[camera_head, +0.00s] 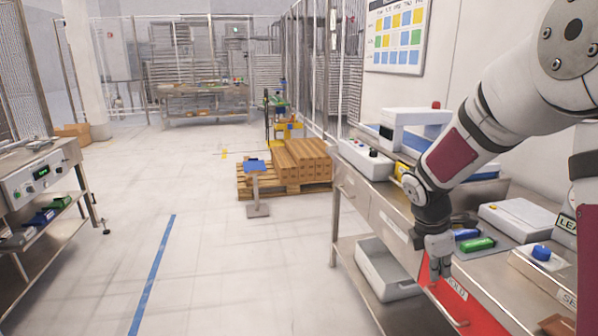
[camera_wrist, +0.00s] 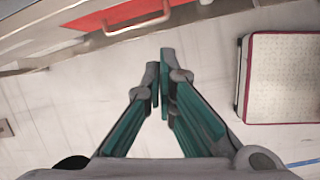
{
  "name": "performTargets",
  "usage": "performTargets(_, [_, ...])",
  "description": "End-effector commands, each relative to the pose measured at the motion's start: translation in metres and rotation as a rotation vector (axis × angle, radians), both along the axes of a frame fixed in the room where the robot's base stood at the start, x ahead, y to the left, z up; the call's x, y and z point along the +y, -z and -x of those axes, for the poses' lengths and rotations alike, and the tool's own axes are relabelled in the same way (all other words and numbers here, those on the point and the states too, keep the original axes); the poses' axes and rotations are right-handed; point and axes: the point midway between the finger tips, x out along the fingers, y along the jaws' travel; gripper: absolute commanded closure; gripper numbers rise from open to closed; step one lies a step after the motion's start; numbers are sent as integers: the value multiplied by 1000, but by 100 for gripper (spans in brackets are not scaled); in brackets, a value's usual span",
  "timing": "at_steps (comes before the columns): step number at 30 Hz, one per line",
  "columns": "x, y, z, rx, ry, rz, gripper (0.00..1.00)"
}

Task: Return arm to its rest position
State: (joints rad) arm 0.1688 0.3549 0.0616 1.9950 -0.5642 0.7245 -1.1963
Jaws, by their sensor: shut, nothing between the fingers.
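My arm reaches in from the upper right in the head view, bent at the elbow. My gripper (camera_head: 438,262) hangs pointing down in front of the workbench's front edge, close to the red drawer (camera_head: 465,300). In the wrist view my gripper (camera_wrist: 160,60) shows its two green-sided fingers close together at the tips, shut with nothing held. The red drawer front (camera_wrist: 115,15) and its metal handle are beyond the fingers at the top of that view, and the pale floor lies below them.
The workbench (camera_head: 362,205) on the right carries a green object (camera_head: 477,244), a white box (camera_head: 518,218) and a blue-button box (camera_head: 541,254). A grey bin (camera_head: 385,272) sits on its lower shelf. A pallet of cartons (camera_head: 300,165) stands ahead. The floor at centre is clear.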

Motion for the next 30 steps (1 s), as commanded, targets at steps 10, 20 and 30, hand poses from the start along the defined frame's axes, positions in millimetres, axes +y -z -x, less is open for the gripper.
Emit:
performTargets(10, [47, -129, 109, -264, 523, -157, 100])
performTargets(20, [92, -193, 223, -434, 1002, -388, 100])
performTargets(30, [127, -211, 305, -482, 1356, -602, 100])
